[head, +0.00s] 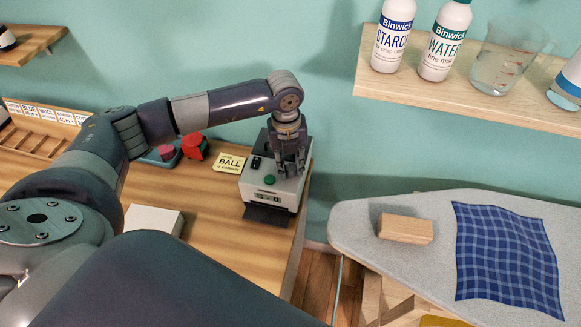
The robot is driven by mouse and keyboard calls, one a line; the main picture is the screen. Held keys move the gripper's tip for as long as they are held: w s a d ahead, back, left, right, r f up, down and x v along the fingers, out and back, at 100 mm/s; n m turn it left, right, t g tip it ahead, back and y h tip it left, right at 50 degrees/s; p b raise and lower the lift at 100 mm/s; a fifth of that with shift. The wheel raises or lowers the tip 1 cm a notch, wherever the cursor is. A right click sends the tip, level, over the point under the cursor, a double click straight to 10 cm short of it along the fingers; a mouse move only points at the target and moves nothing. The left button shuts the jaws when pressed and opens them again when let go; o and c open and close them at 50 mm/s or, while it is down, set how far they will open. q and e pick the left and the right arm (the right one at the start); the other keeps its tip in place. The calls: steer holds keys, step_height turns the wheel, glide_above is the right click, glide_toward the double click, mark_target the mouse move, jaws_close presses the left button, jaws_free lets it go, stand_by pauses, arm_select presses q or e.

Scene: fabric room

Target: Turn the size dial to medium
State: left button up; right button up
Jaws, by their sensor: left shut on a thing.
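A small grey machine (287,190) with a green button (270,180) and a dark front slot stands at the right end of the wooden table. My left gripper (290,168) points down onto the top of this machine. It is shut on a small part there, likely the size dial. The dial and its markings are hidden behind the fingers, so its setting cannot be read. A dark switch (256,163) sits on the machine's top left of the gripper. My right gripper is not in view.
A yellow card reading BALL (229,163) lies left of the machine. A white box (153,220) is nearer on the table (215,240). An ironing board (400,260) with a wooden block (405,228) and blue checked cloth (507,250) stands right. A shelf (450,93) holds bottles.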

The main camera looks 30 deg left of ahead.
mark_target(288, 166)
arm_select(q)
steer(key=m+b, duration=0.3)
steer(key=m, duration=0.1)
steer(key=shift+f+b, duration=0.15)
steer(key=shift+b, duration=0.15)
steer(key=shift+m+b, duration=0.8)
steer(key=shift+m, duration=0.3)
steer(key=shift+r, duration=0.2)
steer(key=shift+w, duration=0.1)
steer(key=o, duration=1.1)
steer(key=r, duration=1.2)
steer(key=shift+a, duration=0.4)
steer(key=shift+f, duration=0.1)
